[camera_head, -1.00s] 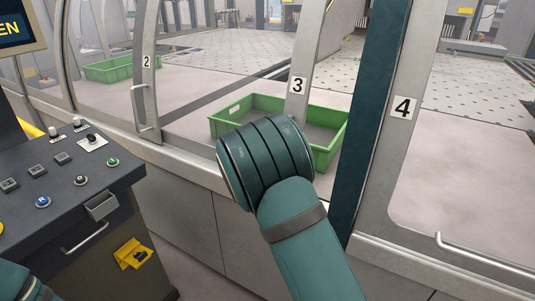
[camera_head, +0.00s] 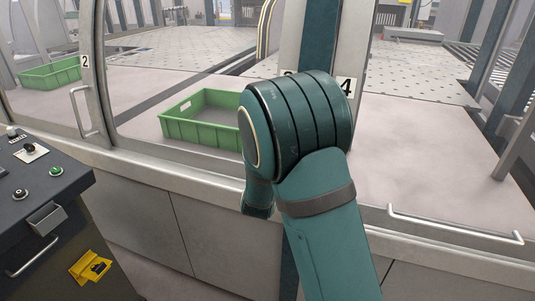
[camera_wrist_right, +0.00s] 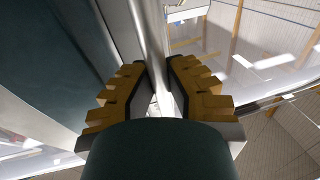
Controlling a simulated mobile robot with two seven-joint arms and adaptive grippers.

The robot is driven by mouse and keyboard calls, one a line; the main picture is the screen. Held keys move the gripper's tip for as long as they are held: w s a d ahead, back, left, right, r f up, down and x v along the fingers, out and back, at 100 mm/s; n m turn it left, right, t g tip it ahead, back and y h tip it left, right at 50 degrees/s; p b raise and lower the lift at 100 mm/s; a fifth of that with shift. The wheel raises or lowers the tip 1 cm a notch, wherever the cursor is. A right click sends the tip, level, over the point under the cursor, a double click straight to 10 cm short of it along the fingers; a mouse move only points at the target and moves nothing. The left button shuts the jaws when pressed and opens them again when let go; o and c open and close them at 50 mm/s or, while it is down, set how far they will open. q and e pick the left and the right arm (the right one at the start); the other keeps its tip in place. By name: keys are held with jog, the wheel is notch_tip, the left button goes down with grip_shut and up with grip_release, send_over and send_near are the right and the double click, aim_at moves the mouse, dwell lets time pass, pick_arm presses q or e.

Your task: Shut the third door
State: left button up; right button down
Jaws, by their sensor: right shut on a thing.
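The third door's metal frame (camera_head: 288,45) stands beside the dark teal post (camera_head: 319,40). Its number 3 label is mostly hidden behind my right arm. In the right wrist view my right gripper (camera_wrist_right: 158,78) has its two yellow-brown toothed fingers closed around a slim metal bar (camera_wrist_right: 153,45), the door handle. In the head view my own wrist hides this grip. My left gripper is not in view.
The door marked 2 (camera_head: 85,62) with its handle stands at left. The door marked 4 (camera_head: 346,86) is right of the post, with a low horizontal handle (camera_head: 455,226). A green crate (camera_head: 190,132) lies inside. A control console (camera_head: 35,195) stands at lower left.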

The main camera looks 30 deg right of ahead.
jog(key=shift+s+d, duration=0.1)
jog(key=shift+d, duration=0.1)
jog(key=c, duration=0.9)
grip_release()
jog(key=shift+s, duration=0.15)
jog(key=shift+c, duration=0.2)
jog(key=shift+a, duration=0.1)
jog(key=shift+s+a, duration=0.15)
jog(key=shift+a, duration=0.05)
jog(key=v, duration=1.1)
jog(key=shift+s, duration=0.2)
